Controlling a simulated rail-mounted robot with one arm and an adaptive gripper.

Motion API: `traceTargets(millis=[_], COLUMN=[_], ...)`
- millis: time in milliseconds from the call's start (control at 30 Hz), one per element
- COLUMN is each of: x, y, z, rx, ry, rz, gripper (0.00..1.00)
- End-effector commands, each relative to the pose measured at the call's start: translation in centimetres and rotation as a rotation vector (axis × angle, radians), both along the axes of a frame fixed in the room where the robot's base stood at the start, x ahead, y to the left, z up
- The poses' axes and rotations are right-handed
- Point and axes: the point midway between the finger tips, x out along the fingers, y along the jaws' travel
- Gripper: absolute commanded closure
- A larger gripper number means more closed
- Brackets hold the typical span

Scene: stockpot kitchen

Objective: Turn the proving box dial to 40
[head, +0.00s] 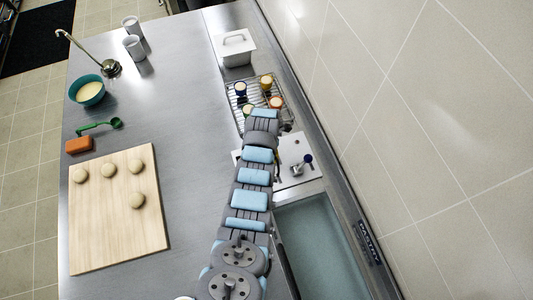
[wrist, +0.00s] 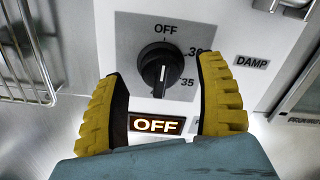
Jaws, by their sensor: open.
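The proving box dial (wrist: 160,68) is a round black knob on a white panel (wrist: 215,22). OFF is printed above it, with 30 and 35 at its right. A white line on the knob runs roughly up and down; which end points is unclear. A lit display (wrist: 156,125) below reads OFF. My gripper (wrist: 161,67) is open, its yellow-padded fingers spread left and right of the dial, apparently not gripping it. In the head view the white panel (head: 288,148) shows partly behind my arm; the dial and fingers are hidden there.
A wire rack (head: 232,100) with several cups lies beyond the panel, and a lidded white box (head: 236,52) stands behind. A small lever with a dark blue knob (head: 308,158) rises from the panel. A dough board (head: 105,225) lies left.

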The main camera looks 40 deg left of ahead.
Motion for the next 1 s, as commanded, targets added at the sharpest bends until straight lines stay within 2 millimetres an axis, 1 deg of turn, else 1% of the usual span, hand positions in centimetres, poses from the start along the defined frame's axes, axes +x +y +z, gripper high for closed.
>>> traceTargets(millis=[300, 700, 733, 767, 800, 867, 900, 933, 967, 1000], x=[0.0, -0.1, -0.1, -0.1, 0.0, 0.0, 0.0, 0.0, -0.1, 0.0], y=[0.0, 0.0, 0.0, 0.0, 0.0, 0.0, 0.0, 0.0, 0.0, 0.0], z=[-1.5, -1.7, -1.7, -1.7, -1.7, -1.7, -1.7, -1.7, -1.7, -1.7], rx=[-0.001, 0.000, 0.000, 0.000, 0.000, 0.000, 0.000, 0.000, 0.000, 0.000], ry=[0.001, 0.000, 0.000, 0.000, 0.000, 0.000, 0.000, 0.000, 0.001, 0.000], rz=[0.000, 0.000, 0.000, 0.000, 0.000, 0.000, 0.000, 0.000, 0.000, 0.000], gripper=[0.29, 0.29, 0.35, 0.44, 0.55, 0.72, 0.84, 0.93, 0.97, 0.97])
